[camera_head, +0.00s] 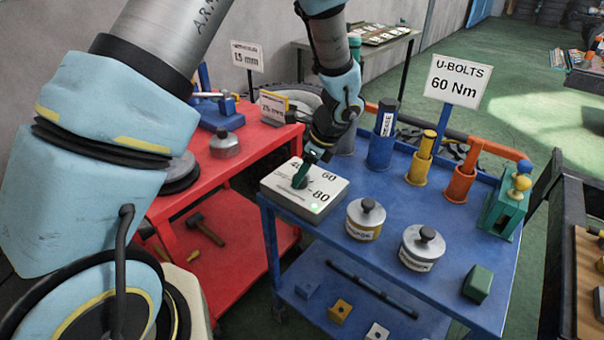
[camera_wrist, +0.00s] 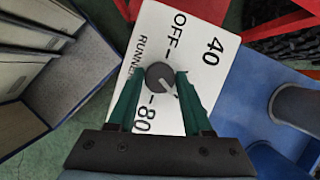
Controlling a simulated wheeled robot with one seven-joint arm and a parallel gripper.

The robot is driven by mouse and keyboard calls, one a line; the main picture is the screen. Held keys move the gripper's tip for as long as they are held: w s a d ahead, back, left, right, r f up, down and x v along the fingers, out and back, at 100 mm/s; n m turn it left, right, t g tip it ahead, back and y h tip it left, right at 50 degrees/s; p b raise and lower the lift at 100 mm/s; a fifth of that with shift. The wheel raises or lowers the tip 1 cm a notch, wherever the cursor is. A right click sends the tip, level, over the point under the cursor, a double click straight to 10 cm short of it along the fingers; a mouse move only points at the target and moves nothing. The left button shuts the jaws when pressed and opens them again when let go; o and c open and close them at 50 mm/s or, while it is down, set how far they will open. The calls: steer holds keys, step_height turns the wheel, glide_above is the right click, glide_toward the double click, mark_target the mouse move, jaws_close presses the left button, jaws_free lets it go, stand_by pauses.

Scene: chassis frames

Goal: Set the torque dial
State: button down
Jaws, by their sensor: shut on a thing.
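The white torque dial box (camera_head: 333,187) sits on the near left corner of the blue cart, marked 40, 60 and 80, with a small green light by the 80. The wrist view shows its face (camera_wrist: 150,40) with OFF, 40 and 80; the 60 is hidden there. The round dark knob (camera_wrist: 157,74) stands in the middle. Its pale pointer line slants down and right, toward the right finger; the exact mark is hard to read. My gripper (camera_head: 301,179) comes down from above, its green fingers shut on the knob.
A sign (camera_head: 456,83) reads "U-BOLTS 60 Nm". Two lidded tins (camera_head: 362,222) (camera_head: 419,252), a green block (camera_head: 478,284) and blue, yellow and orange holders (camera_head: 381,150) share the blue cart (camera_head: 330,255). A red cart (camera_head: 245,150) with tools stands left.

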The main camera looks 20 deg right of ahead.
steer(key=shift+d, duration=0.1)
steer(key=shift+c, duration=1.6)
jaws_free()
steer(key=shift+r, duration=0.1)
steer(key=b+v, duration=0.1)
steer(key=v, duration=0.9)
steer(key=shift+r+b, duration=0.3)
steer(key=shift+b, duration=0.1)
